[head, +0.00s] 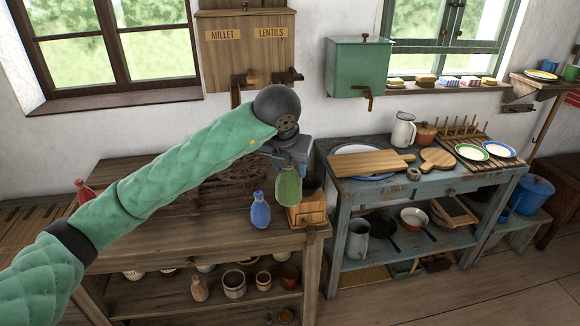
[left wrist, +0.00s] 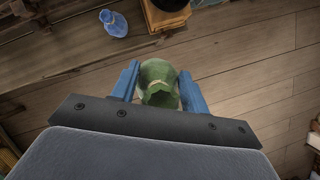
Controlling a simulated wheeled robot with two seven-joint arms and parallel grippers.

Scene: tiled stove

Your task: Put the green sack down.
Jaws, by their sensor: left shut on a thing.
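The green sack (head: 289,188) hangs upright from my left gripper (head: 290,163), near the right end of the brown wooden table (head: 225,243). In the left wrist view the sack (left wrist: 158,88) sits between the two blue fingers of the left gripper (left wrist: 158,86), which are shut on it. Floor boards show around the sack there, beyond the table edge. In the head view it overlaps a small wooden box (head: 308,213); its height above the table is hard to tell. My right gripper is not in view.
A blue sack (head: 260,209) stands on the table just left of the green one. A red sack (head: 84,191) is at the far left. A dark ornate object (head: 222,182) lies behind my arm. The blue worktable (head: 372,190) stands to the right. The table's front left looks clear.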

